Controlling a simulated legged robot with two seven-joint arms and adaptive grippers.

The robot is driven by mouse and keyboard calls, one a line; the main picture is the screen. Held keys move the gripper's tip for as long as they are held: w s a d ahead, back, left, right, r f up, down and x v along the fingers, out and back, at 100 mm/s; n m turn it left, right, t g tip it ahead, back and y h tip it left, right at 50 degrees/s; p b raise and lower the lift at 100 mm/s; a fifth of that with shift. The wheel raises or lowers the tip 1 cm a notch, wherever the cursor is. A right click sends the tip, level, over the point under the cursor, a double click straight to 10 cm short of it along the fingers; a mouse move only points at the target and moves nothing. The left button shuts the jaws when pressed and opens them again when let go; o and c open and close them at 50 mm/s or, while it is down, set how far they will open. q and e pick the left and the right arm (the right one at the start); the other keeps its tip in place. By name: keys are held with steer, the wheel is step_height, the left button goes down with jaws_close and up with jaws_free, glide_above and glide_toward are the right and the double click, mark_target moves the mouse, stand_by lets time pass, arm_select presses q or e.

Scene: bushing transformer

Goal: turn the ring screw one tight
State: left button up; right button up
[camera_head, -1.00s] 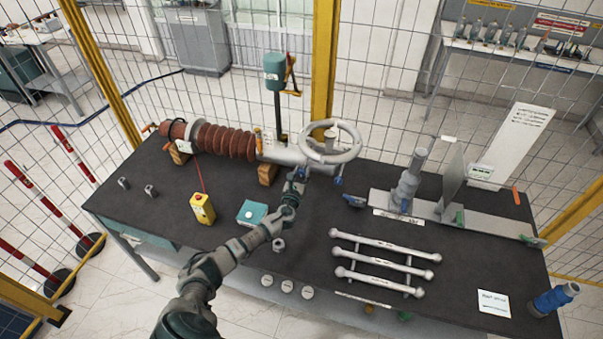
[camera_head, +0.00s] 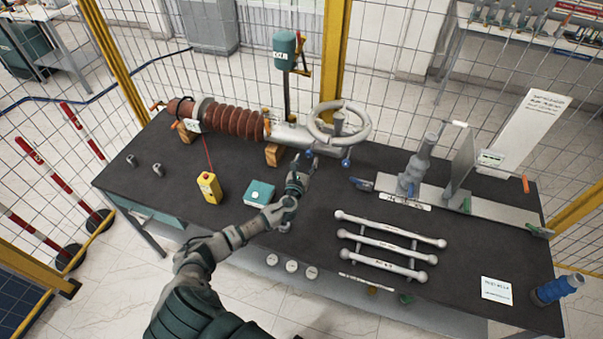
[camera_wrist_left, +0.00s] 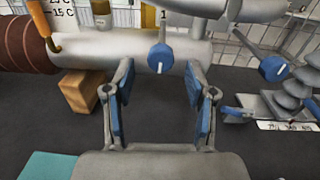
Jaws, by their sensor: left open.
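Ring screw one is a blue round knob (camera_wrist_left: 162,58) under the mark "1" on the grey metal cylinder (camera_wrist_left: 130,50). In the head view the cylinder (camera_head: 290,132) lies on the dark table at the back. My left gripper (camera_head: 302,160) reaches in front of it from below. In the left wrist view, the left gripper (camera_wrist_left: 160,78) is open with blue-padded fingers, and the knob shows between and just beyond the tips. I cannot tell whether a finger touches it. A second blue knob (camera_wrist_left: 273,68) sits to the right. My right gripper is not in view.
A grey handwheel (camera_head: 340,124) stands above the cylinder. A ribbed brown bushing (camera_head: 238,120) and a wooden block (camera_head: 274,154) are left of it. A yellow box (camera_head: 209,188) and teal box (camera_head: 259,193) lie nearer. Three grey bars (camera_head: 390,244) lie at the right.

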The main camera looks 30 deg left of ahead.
arm_select(q)
steer(key=v, duration=0.7)
steer(key=shift+s, duration=0.4)
steer(key=shift+f, duration=0.1)
